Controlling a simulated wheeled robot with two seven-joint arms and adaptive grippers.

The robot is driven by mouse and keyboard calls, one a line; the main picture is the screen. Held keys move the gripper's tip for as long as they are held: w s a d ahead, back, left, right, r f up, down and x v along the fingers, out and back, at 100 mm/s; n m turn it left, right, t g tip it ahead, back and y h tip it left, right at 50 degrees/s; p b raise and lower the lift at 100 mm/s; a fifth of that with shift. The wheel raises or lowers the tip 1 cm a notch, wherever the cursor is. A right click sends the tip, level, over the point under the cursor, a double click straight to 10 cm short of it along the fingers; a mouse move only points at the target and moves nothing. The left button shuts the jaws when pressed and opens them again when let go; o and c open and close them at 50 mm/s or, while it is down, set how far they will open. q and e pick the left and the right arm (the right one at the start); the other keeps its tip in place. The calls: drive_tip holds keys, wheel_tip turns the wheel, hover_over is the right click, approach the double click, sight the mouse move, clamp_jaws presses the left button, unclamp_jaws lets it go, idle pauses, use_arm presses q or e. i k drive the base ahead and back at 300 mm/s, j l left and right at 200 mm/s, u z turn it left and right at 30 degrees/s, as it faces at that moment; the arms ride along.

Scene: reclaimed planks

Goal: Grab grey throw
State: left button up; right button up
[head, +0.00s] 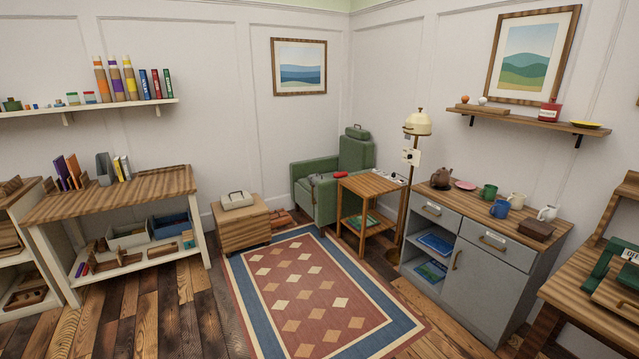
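A small grey item (318,179), perhaps the grey throw, lies on the green armchair (328,206) in the far corner of the room. It is too small in the head view to tell its folds or exact shape. A red item (340,175) shows just to the right of it. Neither of my grippers is in view.
A patterned rug (310,285) covers open floor before the armchair. A wooden box table (241,225) stands left of the chair, and a slatted side table (372,187) stands right. A floor lamp (417,124) and grey cabinet (485,290) line the right wall. A workbench (110,197) stands left.

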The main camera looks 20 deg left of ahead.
sight(313, 178)
drive_tip(key=i+j+u, duration=0.3)
drive_tip(key=i, duration=0.2)
drive_tip(key=i+u, duration=0.35)
drive_tip(key=i, duration=0.15)
drive_tip(key=i+u, duration=0.15)
drive_tip(key=i, duration=0.7)
drive_tip(key=i+j, duration=0.1)
drive_tip(key=i, duration=2.5)
drive_tip(key=i+z, duration=0.25)
drive_tip(key=i, duration=0.15)
drive_tip(key=i+j+z, duration=0.2)
drive_tip(key=i, duration=0.2)
drive_tip(key=i+j+z, duration=0.25)
drive_tip(key=i, duration=0.15)
drive_tip(key=l, duration=0.1)
